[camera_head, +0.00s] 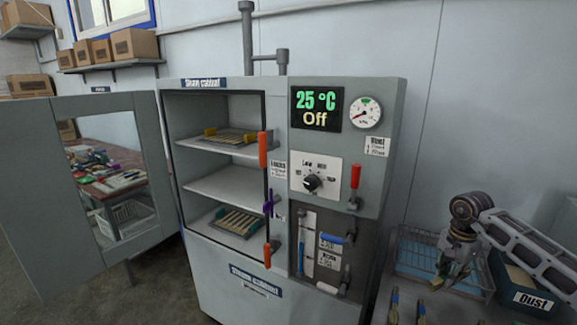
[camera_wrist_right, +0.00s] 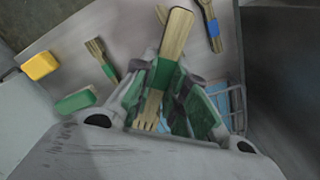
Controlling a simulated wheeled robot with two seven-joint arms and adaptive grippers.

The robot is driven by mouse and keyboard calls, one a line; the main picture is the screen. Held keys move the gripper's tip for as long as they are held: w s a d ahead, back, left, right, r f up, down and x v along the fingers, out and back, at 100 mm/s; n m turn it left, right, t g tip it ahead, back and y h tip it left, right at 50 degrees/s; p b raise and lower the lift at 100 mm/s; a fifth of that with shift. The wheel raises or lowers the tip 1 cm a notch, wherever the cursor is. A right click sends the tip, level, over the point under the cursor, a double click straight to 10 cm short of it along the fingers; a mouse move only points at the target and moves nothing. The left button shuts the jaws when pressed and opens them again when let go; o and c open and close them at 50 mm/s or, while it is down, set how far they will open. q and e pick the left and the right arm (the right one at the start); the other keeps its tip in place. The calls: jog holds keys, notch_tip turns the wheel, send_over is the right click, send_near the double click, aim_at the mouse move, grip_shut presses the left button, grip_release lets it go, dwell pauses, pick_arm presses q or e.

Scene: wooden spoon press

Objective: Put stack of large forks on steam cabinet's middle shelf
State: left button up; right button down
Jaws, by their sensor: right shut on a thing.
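The grey steam cabinet (camera_head: 245,262) stands in the middle of the head view with its door open to the left. Its middle shelf (camera_head: 225,187) is bare. The top shelf (camera_head: 215,146) holds flat wooden pieces between yellow ends, and the bottom shelf holds a tray of wooden pieces (camera_head: 238,222). My right gripper (camera_head: 455,268) is over the side table at the right. In the right wrist view my right gripper (camera_wrist_right: 163,98) is shut on the wooden fork stack (camera_wrist_right: 176,35), around its green band, with tines towards the palm. My left gripper is not in view.
A blue wire basket (camera_head: 415,256) and a dust bin (camera_head: 533,298) stand beside my right gripper. Other banded wooden utensils (camera_wrist_right: 97,47) lie on the table, with a yellow block (camera_wrist_right: 40,65) and a green block (camera_wrist_right: 76,102). Red-handled latches (camera_head: 263,150) edge the cabinet opening.

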jog(key=shift+a+f+n, duration=0.2)
jog(key=shift+a+n, duration=0.15)
jog(key=shift+n, duration=0.55)
jog(key=shift+a+f+n, duration=0.2)
jog(key=shift+a+n, duration=0.2)
jog(key=shift+n, duration=0.4)
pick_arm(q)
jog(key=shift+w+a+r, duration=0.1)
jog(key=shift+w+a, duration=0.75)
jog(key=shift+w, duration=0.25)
pick_arm(e)
jog(key=s+a+f+n, duration=0.2)
jog(key=a+f+n, duration=0.1)
jog(key=a, duration=0.4)
jog(key=s+a+f+n, duration=0.3)
jog(key=a+f+n, duration=0.1)
jog(key=a, duration=0.3)
jog(key=s+a+f+n, duration=0.2)
jog(key=a+f+n, duration=0.1)
jog(key=a+f, duration=0.3)
jog(key=shift+s+a, duration=0.25)
jog(key=shift+a, duration=0.7)
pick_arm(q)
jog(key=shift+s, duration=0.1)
